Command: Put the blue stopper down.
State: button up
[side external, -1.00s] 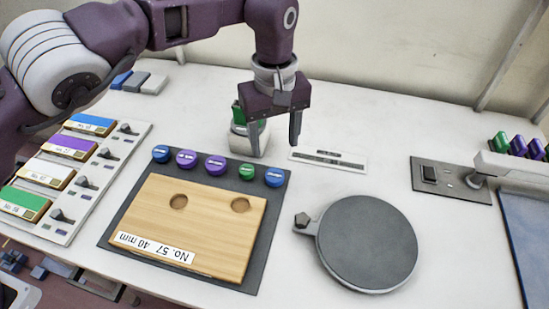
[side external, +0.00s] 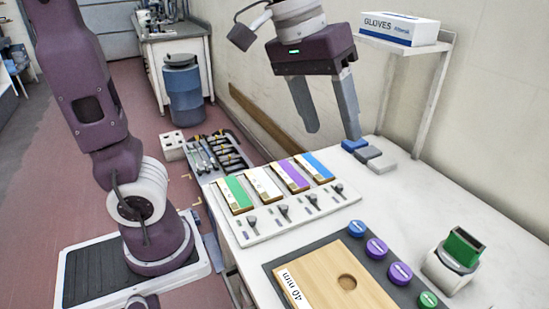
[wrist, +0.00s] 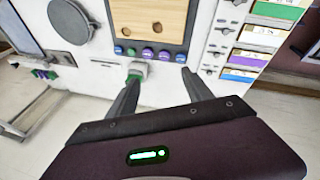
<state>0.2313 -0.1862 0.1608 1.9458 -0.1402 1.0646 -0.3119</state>
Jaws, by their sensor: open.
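My gripper (side external: 333,130) is open and empty, high up in the side external view, with the bench top showing below it. Its two spread fingers also show in the wrist view (wrist: 160,78). A blue stopper (side external: 357,228) stands at one end of a row on the dark mat (side external: 325,245), beside a wooden board (side external: 325,290). In the wrist view, this blue stopper (wrist: 180,57) is at the row's right end and another blue stopper (wrist: 118,50) at its left end. Purple stoppers (side external: 377,248) and a green stopper (side external: 427,299) stand between. The gripper touches none of them.
A white holder with a green top (side external: 461,249) stands behind the row. A panel with coloured labels and levers (side external: 285,200) lies beside the mat. Grey and blue blocks (side external: 368,152) lie near the wall. A shelf carries a glove box (side external: 398,28). Bench between is clear.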

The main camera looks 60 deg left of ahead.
jog(key=s+a+f+m+t+y, duration=0.1)
jog(key=s+a+f, duration=0.1)
jog(key=s, duration=0.4)
jog(key=s+a+f+m+t+y, duration=0.1)
jog(key=s+a+f+m, duration=0.1)
jog(key=s+f, duration=0.2)
jog(key=s, duration=0.3)
jog(key=shift+a+f, duration=0.15)
jog(key=shift+a, duration=0.15)
